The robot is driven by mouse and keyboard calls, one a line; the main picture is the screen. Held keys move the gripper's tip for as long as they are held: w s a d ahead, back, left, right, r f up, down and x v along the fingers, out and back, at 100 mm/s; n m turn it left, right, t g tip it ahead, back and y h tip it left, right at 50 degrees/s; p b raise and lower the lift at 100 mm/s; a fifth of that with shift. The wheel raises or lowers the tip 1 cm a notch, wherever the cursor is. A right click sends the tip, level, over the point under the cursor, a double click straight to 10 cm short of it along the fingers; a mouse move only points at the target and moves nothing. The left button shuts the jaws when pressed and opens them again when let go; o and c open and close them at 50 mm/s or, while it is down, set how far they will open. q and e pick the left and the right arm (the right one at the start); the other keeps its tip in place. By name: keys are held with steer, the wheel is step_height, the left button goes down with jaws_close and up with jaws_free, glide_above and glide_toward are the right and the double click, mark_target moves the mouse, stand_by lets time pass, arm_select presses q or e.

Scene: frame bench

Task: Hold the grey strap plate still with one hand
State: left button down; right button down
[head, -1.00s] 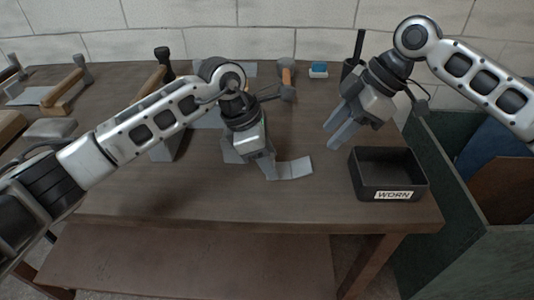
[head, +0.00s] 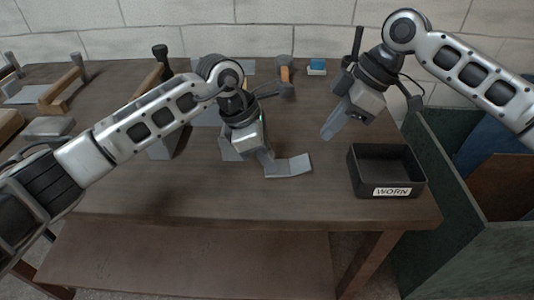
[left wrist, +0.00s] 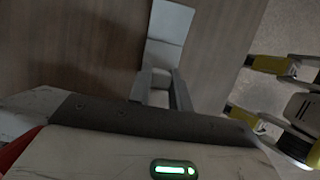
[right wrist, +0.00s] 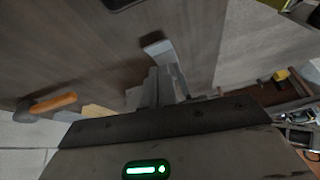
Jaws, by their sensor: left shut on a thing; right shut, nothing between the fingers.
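The grey strap plate (head: 292,165) lies near the middle of the bench, a flat piece with a bend near its left end. My left gripper (head: 267,160) is shut on that left end, and its fingers hide part of it. In the left wrist view the plate (left wrist: 169,25) extends away from the closed fingers (left wrist: 160,82).
A black bin (head: 388,187) marked WORN stands at the bench's right end. A hammer (head: 285,75), a blue-and-white block (head: 317,67) and a dark upright holder (head: 350,62) are at the back. Bare bench lies in front of the plate.

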mark_target(305, 163)
steer(key=shift+a+f+m+h, duration=0.65)
steer(key=shift+f+m+h, duration=0.2)
steer(key=shift+m, duration=0.9)
steer(key=shift+a+f+m+h, duration=0.65)
steer(key=shift+f+m+h, duration=0.25)
steer(key=shift+m, duration=0.9)
steer(key=shift+a+f+m+h, duration=0.65)
steer(key=shift+f+m+h, duration=0.2)
steer(key=shift+m, duration=0.9)
steer(key=shift+f, duration=0.6)
arm_select(q)
steer(key=shift+d+r, duration=0.1)
arm_select(e)
steer(key=shift+f, duration=0.95)
steer(key=shift+a, duration=0.1)
steer(key=shift+r, duration=4.15)
